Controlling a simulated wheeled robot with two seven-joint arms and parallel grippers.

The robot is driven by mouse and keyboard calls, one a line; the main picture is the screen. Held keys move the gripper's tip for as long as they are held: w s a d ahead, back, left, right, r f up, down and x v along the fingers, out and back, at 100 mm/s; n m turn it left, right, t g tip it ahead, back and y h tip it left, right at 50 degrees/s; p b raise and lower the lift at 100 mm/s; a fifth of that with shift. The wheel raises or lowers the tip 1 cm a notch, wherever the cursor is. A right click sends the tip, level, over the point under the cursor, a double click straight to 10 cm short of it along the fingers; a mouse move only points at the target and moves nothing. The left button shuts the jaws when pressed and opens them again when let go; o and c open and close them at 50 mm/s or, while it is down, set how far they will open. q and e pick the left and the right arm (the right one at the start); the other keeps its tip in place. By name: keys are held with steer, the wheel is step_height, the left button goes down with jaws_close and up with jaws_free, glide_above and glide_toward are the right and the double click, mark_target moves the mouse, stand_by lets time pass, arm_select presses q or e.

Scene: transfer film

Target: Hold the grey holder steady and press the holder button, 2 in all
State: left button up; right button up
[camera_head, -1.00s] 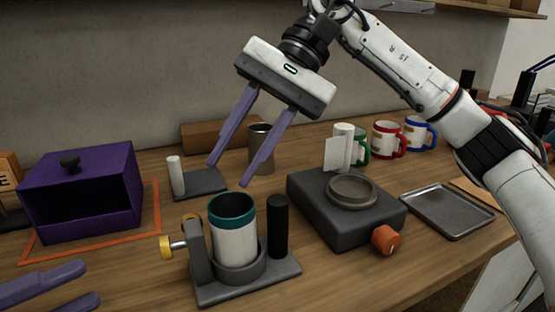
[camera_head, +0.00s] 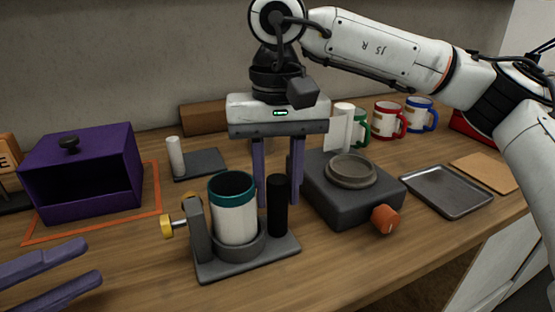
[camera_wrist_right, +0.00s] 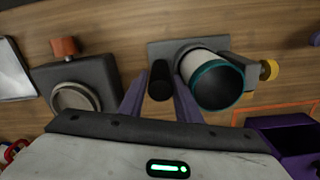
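The grey holder (camera_head: 275,257) stands on the table and shows in the wrist view (camera_wrist_right: 158,50). A white cup with a teal rim (camera_head: 235,218) sits in its ring. A black post (camera_head: 278,207) stands upright at its right end; a yellow button (camera_head: 167,226) sticks out at its left on a metal stem. My left gripper (camera_head: 96,259) is open and empty at lower left, apart from the button.
A dark grey box with a round dish (camera_head: 350,168) and orange knob (camera_head: 385,218) is right of the holder. A purple box (camera_head: 82,165) stands left on an orange-outlined area. A metal tray (camera_head: 447,190) and several mugs (camera_head: 389,119) are to the right.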

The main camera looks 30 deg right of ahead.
steer(key=shift+f, duration=1.15)
steer(key=c, duration=0.6)
arm_select(q)
steer(key=shift+c, duration=0.8)
arm_select(e)
jaws_close()
arm_select(q)
jaws_close()
arm_select(e)
steer(key=shift+r, duration=0.1)
